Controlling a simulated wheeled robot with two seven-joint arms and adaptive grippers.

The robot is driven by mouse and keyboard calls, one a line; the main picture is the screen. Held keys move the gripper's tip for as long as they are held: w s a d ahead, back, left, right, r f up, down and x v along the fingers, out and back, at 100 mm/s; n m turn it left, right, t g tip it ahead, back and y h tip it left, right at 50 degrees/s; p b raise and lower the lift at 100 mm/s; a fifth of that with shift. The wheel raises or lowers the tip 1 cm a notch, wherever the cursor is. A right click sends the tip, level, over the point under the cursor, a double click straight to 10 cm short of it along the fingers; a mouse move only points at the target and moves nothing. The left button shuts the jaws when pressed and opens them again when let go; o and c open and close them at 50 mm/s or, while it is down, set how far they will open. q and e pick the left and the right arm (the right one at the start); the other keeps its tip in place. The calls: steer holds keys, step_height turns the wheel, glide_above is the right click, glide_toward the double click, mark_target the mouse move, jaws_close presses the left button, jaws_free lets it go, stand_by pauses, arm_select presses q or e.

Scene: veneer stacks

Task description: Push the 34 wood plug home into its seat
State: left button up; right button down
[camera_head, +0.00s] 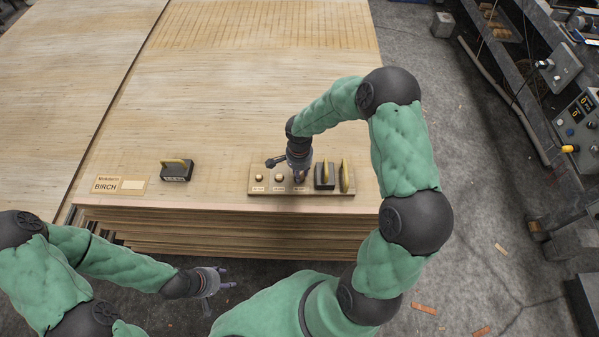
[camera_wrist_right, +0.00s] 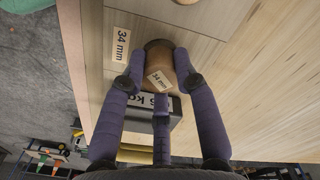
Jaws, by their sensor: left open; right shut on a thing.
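The 34 wood plug (camera_wrist_right: 159,78), a brown wooden piece with a "34 mm" tag, is between the fingers of my right gripper (camera_wrist_right: 160,88). My right gripper is shut on it. A dark round edge (camera_wrist_right: 157,43) shows at the plug's far end, beside a "34 mm" label (camera_wrist_right: 121,44) on the board. I cannot tell how deep the plug sits. In the head view my right gripper (camera_head: 300,176) is over the plug board (camera_head: 268,189) and hides the plug. My left gripper (camera_head: 213,284) is open and empty, in front of the veneer stack.
Two round plugs (camera_head: 258,177) (camera_head: 279,177) sit on the board left of my right gripper. A black weight (camera_head: 324,178) and a yellow-edged piece (camera_head: 345,176) stand close on its right.

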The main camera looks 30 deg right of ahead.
steer(key=shift+f+b, duration=0.6)
steer(key=shift+r, duration=0.25)
steer(key=shift+r, duration=0.35)
steer(key=shift+m+b, duration=0.45)
steer(key=shift+m, duration=0.25)
stand_by(0.8)
steer(key=shift+f+b, duration=0.55)
steer(key=shift+f, duration=0.05)
steer(key=shift+r, duration=0.15)
stand_by(0.3)
steer(key=shift+r, duration=0.45)
steer(key=shift+p, duration=0.3)
